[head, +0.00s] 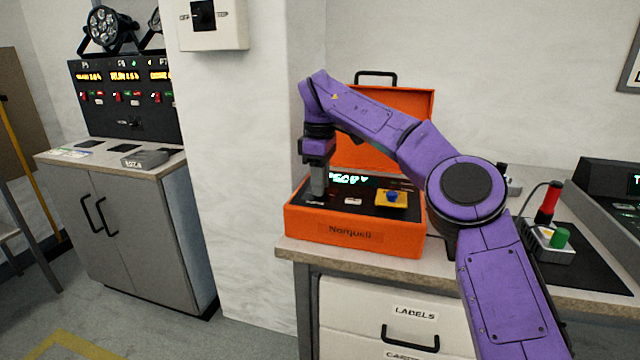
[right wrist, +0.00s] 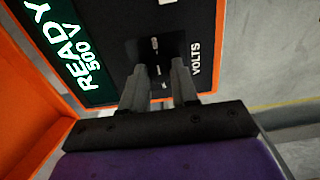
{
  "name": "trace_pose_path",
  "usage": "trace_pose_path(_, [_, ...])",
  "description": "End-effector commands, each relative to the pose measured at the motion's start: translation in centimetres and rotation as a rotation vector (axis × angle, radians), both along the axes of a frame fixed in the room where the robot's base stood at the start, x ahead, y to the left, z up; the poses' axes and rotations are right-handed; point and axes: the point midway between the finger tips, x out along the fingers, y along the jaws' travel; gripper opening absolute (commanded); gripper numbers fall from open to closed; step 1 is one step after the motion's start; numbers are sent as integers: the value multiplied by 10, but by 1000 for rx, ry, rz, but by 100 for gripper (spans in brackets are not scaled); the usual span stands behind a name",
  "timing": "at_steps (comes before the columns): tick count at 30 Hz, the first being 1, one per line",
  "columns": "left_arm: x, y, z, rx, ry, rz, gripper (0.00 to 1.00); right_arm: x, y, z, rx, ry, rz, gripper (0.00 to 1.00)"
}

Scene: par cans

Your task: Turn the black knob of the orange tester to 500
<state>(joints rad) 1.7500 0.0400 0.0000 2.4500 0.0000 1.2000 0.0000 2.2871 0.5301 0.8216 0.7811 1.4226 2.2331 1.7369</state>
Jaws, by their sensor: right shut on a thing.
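The orange tester (head: 345,240) stands open on the bench, its lid raised at the back. Its dark panel has a lit display (head: 348,179). In the right wrist view the display (right wrist: 85,62) reads "READY 500 V". The black knob (right wrist: 156,48) has a pale mark and sits by the word "VOLTS"; its dark shape is hard to tell from the panel. My right gripper (head: 318,194) points down at the panel's left end. In the wrist view its fingers (right wrist: 158,72) are shut on the knob, one on each side. My left gripper is not in view.
A blue button on a yellow plate (head: 392,199) sits on the tester's right side. A grey box with red and green parts (head: 548,235) stands further right on a black mat. A grey cabinet (head: 130,235) with a control panel stands left, past a white pillar.

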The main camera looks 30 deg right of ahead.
Motion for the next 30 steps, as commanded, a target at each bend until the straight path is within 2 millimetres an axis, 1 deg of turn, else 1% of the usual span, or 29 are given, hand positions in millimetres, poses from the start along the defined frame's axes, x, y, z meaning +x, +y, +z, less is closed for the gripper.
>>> trace_pose_path(11, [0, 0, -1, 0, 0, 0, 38, 0, 0, -2, 1, 5, -5, 0])
trace_pose_path(12, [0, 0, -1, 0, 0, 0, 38, 0, 0, -2, 1, 5, -5, 35])
trace_pose_path(14, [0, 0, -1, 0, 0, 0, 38, 0, 0, -2, 0, 4, -5, 55])
trace_pose_path(23, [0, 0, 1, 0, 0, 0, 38, 0, 0, 2, 0, 1, -4, 55])
trace_pose_path(26, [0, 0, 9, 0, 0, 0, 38, 0, 0, 16, -1, 0, -4, 55])
trace_pose_path(30, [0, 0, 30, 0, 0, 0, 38, 1, 0, 53, -1, 0, -7, 55])
